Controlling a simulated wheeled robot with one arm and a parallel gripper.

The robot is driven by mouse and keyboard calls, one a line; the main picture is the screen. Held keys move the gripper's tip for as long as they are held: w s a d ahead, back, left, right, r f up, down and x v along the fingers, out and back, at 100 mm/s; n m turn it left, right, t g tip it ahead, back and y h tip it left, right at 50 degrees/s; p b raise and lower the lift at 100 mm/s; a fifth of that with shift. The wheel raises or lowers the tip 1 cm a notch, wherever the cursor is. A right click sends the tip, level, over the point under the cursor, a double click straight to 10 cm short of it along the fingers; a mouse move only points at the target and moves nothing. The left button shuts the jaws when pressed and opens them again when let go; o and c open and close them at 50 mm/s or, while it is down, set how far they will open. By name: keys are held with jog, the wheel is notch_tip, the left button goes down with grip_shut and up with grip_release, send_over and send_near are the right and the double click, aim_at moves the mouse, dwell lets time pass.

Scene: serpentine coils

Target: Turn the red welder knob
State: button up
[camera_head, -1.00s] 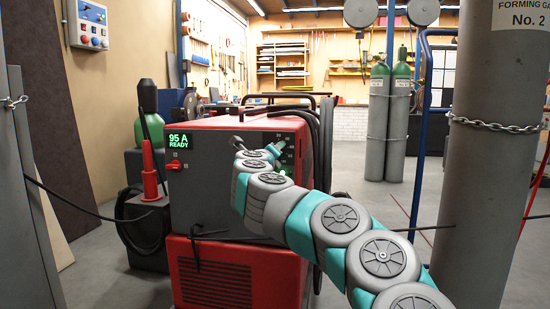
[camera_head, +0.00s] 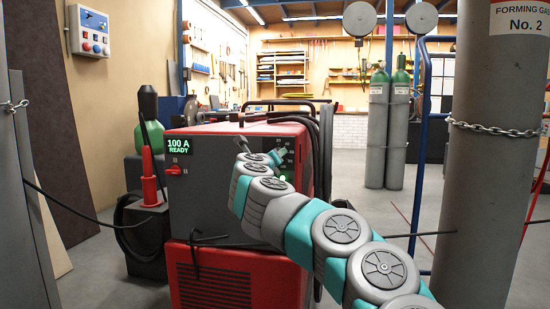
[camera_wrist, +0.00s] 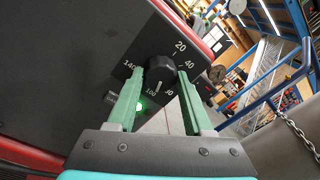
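The red welder (camera_head: 240,200) stands in the middle of the head view, and its green display reads 100 A READY. Its black current knob (camera_wrist: 160,78) is in the wrist view, on a dark panel with white numbers around it. The knob's white pointer line is by the 100 mark. My gripper (camera_wrist: 159,72) has its two green fingers on either side of the knob, close against it. In the head view my gripper (camera_head: 277,155) is at the upper right of the welder's front, and the knob is mostly hidden there.
A small red switch (camera_head: 173,170) is at the left of the welder's front. A green light (camera_wrist: 149,104) glows below the knob. A large grey gas cylinder (camera_head: 490,170) with a chain stands at the right. A red torch (camera_head: 149,175) stands at the left.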

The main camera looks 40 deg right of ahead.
jog(key=o, duration=0.4)
jog(key=v, duration=0.7)
jog(key=shift+s+a, duration=0.3)
dwell(0.3)
jog(key=shift+r, duration=0.1)
